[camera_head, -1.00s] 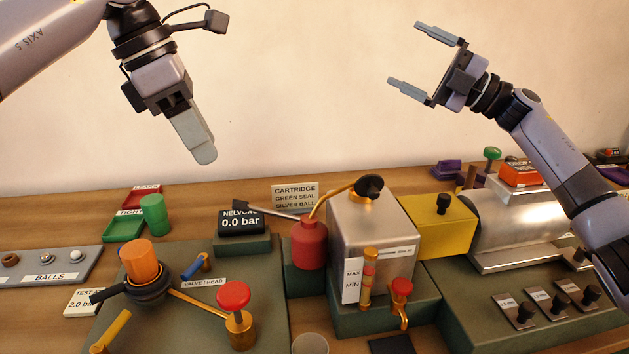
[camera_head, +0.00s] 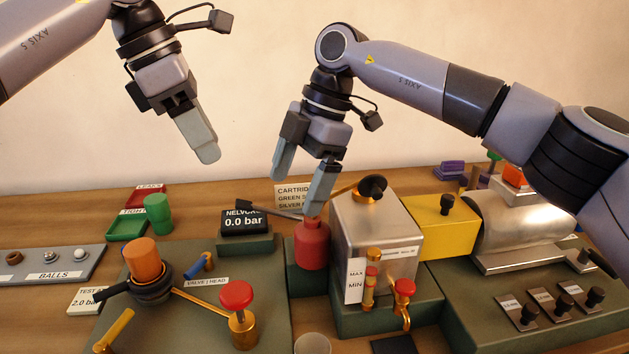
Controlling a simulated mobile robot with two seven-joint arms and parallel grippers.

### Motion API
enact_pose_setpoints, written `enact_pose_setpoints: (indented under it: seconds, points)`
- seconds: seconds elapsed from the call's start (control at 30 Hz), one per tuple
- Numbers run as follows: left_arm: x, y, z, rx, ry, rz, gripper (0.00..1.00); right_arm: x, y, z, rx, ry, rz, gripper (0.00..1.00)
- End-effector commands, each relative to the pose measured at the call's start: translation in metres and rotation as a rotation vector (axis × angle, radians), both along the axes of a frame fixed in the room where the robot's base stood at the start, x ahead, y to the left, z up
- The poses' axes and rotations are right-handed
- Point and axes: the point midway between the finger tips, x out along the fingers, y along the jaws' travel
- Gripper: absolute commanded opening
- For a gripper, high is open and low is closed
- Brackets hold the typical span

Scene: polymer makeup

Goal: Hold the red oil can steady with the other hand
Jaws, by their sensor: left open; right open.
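The red oil can (camera_head: 312,246) stands upright in a dark green holder (camera_head: 304,281), left of the silver metal tank. Its long thin spout points to the left. My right gripper (camera_head: 298,190) is open and points down just above the can; one finger reaches close to the can's top and hides part of it. I cannot tell whether that finger touches the can. The other finger is up and to the left of it, over the wall. My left gripper (camera_head: 207,152) hangs empty at the upper left, well above the table, its fingers overlapping in this view.
The silver tank (camera_head: 375,235) with a black knob stands right of the can. The pressure display (camera_head: 243,222) is to its left. A valve plate with an orange cylinder (camera_head: 142,259) and red knob (camera_head: 236,295) is front left. A yellow block (camera_head: 445,226) is further right.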

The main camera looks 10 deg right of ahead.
Motion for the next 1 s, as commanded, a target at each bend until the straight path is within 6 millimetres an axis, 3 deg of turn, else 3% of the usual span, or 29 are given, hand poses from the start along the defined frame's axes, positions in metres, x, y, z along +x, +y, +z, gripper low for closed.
enact_pose_setpoints:
  seconds: [0.1, 0.3, 0.47, 0.8, 1.0]
  points:
    - [0.000, 0.000, 0.000, 0.000, 0.000, 0.000, 0.43, -0.002, -0.009, -0.004, -0.174, 0.005, -0.111, 0.94]
    - [0.000, 0.000, 0.000, 0.000, 0.000, 0.000, 0.43, -0.003, -0.022, -0.005, -0.333, -0.007, -0.243, 0.94]
    - [0.000, 0.000, 0.000, 0.000, 0.000, 0.000, 0.43, -0.003, -0.025, -0.013, -0.364, -0.009, -0.271, 0.94]
    - [0.000, 0.000, 0.000, 0.000, 0.000, 0.000, 0.43, -0.003, -0.025, -0.061, -0.361, -0.007, -0.269, 0.94]
    - [0.000, 0.000, 0.000, 0.000, 0.000, 0.000, 0.43, -0.003, -0.025, -0.075, -0.359, -0.008, -0.271, 0.94]
